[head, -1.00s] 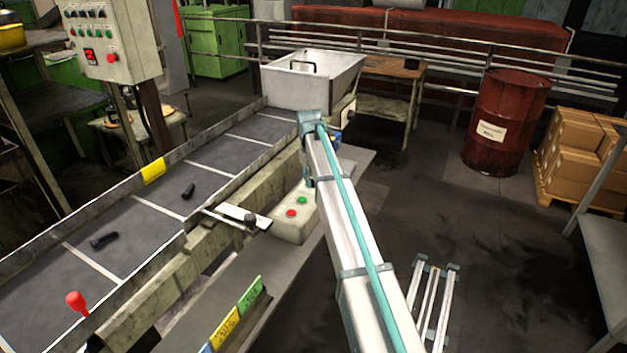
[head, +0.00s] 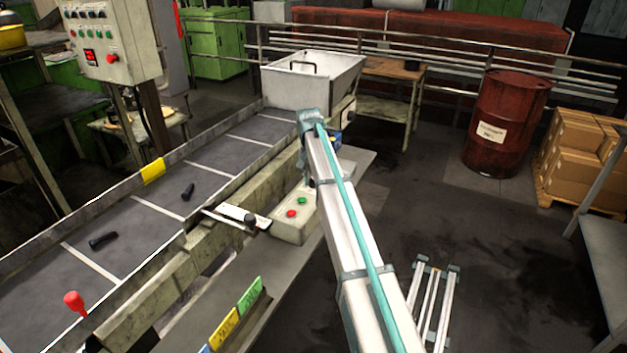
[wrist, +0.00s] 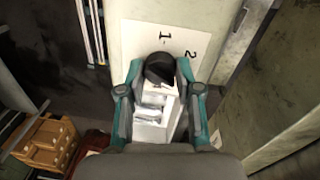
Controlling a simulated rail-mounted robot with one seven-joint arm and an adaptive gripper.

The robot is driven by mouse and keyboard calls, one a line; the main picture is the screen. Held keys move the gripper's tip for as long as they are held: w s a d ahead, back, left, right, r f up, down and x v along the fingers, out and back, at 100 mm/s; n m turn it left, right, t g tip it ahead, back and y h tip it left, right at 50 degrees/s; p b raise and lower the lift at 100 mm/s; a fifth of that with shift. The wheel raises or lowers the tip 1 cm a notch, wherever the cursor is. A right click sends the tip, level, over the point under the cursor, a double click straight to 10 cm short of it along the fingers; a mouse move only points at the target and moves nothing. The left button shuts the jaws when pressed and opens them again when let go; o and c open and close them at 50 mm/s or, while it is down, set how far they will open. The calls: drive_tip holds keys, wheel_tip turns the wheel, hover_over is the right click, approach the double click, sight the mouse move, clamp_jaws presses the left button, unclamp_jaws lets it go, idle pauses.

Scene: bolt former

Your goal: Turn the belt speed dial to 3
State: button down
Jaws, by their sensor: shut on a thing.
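The belt speed dial shows in the wrist view as a round black knob (wrist: 159,67) on a pale plate (wrist: 140,35) marked with the numbers 1 and 2. Other marks on the plate are hidden by my gripper, and the dial's setting cannot be read. My gripper (wrist: 160,72) has its two teal-edged fingers on either side of the knob, shut on it. In the head view my arm reaches to the far side panel of the conveyor, and its own links hide the fingers and the dial.
The conveyor belt (head: 150,222) carries dark bolts (head: 103,240) and ends at a pale bin (head: 310,85). A box with red and green buttons (head: 294,225) sits beside my arm.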

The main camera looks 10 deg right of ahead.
sight(311, 178)
drive_tip(key=shift+m, duration=0.6)
drive_tip(key=c, duration=0.8)
unclamp_jaws()
drive_tip(key=r, duration=1.2)
drive_tip(key=shift+w+a, duration=0.25)
drive_tip(key=shift+a, duration=0.1)
